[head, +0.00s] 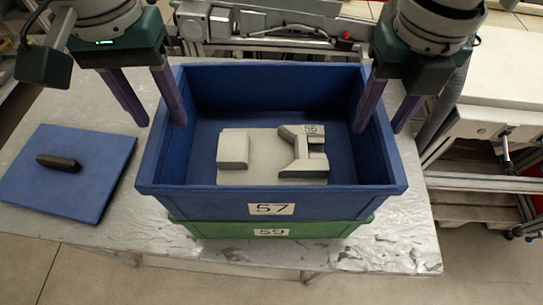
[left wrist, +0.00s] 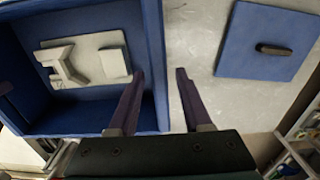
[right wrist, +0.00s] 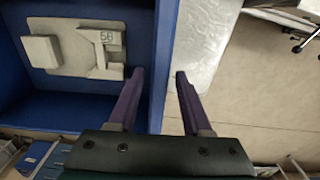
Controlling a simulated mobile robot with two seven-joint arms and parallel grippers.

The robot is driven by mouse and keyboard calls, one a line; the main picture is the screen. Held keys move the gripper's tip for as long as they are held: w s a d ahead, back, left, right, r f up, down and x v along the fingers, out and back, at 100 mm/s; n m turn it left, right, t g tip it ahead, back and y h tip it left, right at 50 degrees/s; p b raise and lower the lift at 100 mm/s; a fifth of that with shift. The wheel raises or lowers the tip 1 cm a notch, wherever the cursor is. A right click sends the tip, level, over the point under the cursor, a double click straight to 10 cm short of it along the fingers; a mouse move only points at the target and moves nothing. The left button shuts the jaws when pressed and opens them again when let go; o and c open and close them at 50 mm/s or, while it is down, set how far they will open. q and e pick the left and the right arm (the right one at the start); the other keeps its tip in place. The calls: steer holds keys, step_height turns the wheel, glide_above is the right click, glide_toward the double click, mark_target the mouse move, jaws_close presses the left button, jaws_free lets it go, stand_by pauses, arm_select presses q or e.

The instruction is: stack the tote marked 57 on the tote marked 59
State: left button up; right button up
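The blue tote marked 57 (head: 272,208) sits on top of the green tote marked 59 (head: 270,231), upright and roughly lined up with it. Only the front strip of the green tote shows; the blue tote hides the rest. My left gripper (head: 162,123) is open, with one finger inside the blue tote's left wall and one outside. My right gripper (head: 378,131) is open across the right wall in the same way. The wrist views show the wall of the blue tote (left wrist: 153,50) (right wrist: 163,50) between or beside the spread fingers, with visible gaps.
Inside the blue tote lies a grey insert (head: 262,158) with a raised part marked 56. A blue lid (head: 85,190) with a black handle lies on the silver table (head: 390,240) to the left. A metal frame stands behind the totes. A white-topped bench (head: 510,75) stands at right.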

arm_select(q)
steer(key=shift+o, duration=0.2)
arm_select(e)
steer(key=shift+o, duration=0.2)
steer(key=shift+r, duration=0.3)
arm_select(q)
step_height(320, 180, up, 12)
arm_select(e)
step_height(320, 180, up, 11)
steer(key=shift+r, duration=0.2)
stand_by(0.7)
